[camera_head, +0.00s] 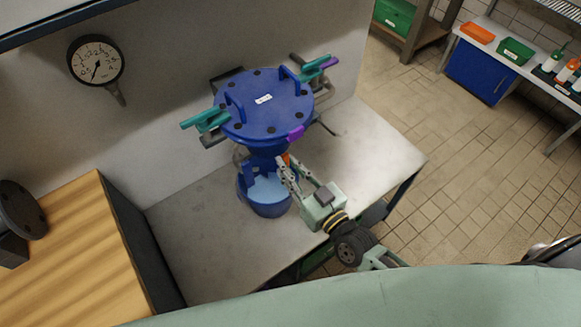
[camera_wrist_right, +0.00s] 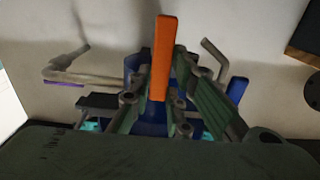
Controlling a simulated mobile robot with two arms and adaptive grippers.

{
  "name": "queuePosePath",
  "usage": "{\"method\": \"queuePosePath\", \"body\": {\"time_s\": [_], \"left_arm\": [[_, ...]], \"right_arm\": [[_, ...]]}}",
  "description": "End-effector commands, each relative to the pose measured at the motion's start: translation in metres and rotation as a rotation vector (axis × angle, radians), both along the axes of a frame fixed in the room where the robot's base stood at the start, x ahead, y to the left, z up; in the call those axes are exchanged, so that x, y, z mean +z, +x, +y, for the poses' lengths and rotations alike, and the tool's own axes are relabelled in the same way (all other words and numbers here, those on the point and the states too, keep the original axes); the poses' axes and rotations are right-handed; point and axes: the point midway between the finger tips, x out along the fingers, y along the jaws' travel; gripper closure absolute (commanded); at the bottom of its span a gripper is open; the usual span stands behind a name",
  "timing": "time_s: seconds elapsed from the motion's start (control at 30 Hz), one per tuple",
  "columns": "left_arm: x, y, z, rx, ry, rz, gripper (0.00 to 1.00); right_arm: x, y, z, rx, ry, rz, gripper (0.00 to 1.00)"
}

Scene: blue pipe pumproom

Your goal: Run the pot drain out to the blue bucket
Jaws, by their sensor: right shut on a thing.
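The blue pot (camera_head: 264,108) with its round bolted lid stands against the wall on the metal bench, its teal clamps (camera_head: 206,120) at the sides. The blue bucket (camera_head: 268,208) stands upright on the bench below the pot. Its inside looks light blue; I cannot tell whether that is liquid. My right gripper (camera_head: 286,170) is at the pot's underside, above the bucket's right rim. It is shut on the orange drain handle (camera_wrist_right: 163,55), which points up between the fingers in the wrist view. The drain outlet is hidden. My left gripper is not in view.
A pressure gauge (camera_head: 95,60) hangs on the wall at the left. A wooden-topped box (camera_head: 75,250) stands left of the bench (camera_head: 195,245). A side table with bins (camera_head: 478,33) is far right.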

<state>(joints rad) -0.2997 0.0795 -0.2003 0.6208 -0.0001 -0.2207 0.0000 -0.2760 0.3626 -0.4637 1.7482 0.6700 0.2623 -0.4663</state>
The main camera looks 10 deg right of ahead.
Motion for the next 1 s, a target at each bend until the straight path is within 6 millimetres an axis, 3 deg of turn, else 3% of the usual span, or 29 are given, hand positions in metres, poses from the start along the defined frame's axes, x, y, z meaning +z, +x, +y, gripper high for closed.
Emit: {"method": "queuePosePath", "body": {"time_s": [0.47, 1.0], "left_arm": [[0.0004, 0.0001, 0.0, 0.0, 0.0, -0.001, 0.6], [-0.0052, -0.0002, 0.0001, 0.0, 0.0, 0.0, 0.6]], "right_arm": [[-0.0005, 0.0007, -0.0024, 0.001, 0.14, 0.059, 1.0], [-0.0047, 0.0032, -0.0088, 0.0, 0.601, 0.248, 1.0]]}}
